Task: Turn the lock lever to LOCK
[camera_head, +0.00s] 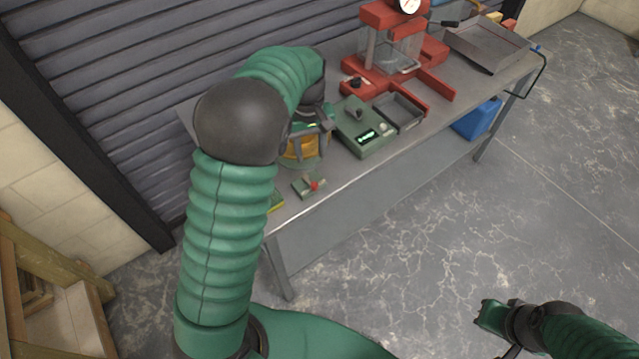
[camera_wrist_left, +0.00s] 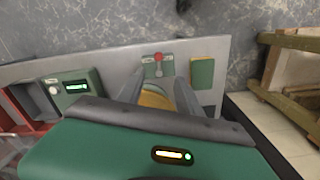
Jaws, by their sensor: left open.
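The lock lever has a red knob (camera_head: 314,186) and sits on a small green-and-grey plate near the front edge of the bench. In the left wrist view the red lever (camera_wrist_left: 158,58) stands between two small labels, too small to read. My left gripper (camera_head: 306,130) is open, just behind the lever plate and apart from it. In the left wrist view its two fingers (camera_wrist_left: 158,90) flank a yellow-orange round thing (camera_wrist_left: 155,99); I cannot tell whether they touch it. My right gripper (camera_head: 497,328) hangs over the floor at lower right, far from the lever.
A green device with a display (camera_head: 367,133) and a dark tray (camera_head: 400,111) lie right of the gripper. A red press (camera_head: 385,60) stands behind. A yellow-green pad (camera_wrist_left: 202,72) lies beside the lever plate. Clear floor lies in front of the bench (camera_head: 340,195).

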